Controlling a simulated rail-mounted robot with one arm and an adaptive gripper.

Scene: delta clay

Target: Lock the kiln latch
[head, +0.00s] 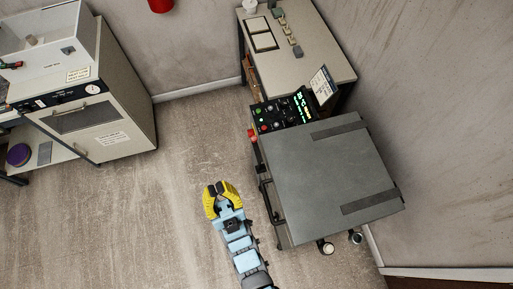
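The kiln (325,175) is a grey box seen from above, with a flat dark grey top and two darker straps, right of centre. A dark bar-like handle or latch (268,200) runs along its left side; its exact position, locked or not, is too small to tell. My gripper (220,186), with yellow fingers and dark pads, is over the floor left of the kiln, apart from the bar.
A control panel (282,114) with lit displays and a red knob (252,135) adjoins the kiln's back. A bench (318,60) with tiles stands behind. A beige cabinet (110,120) stands at left. The floor (180,200) between is clear.

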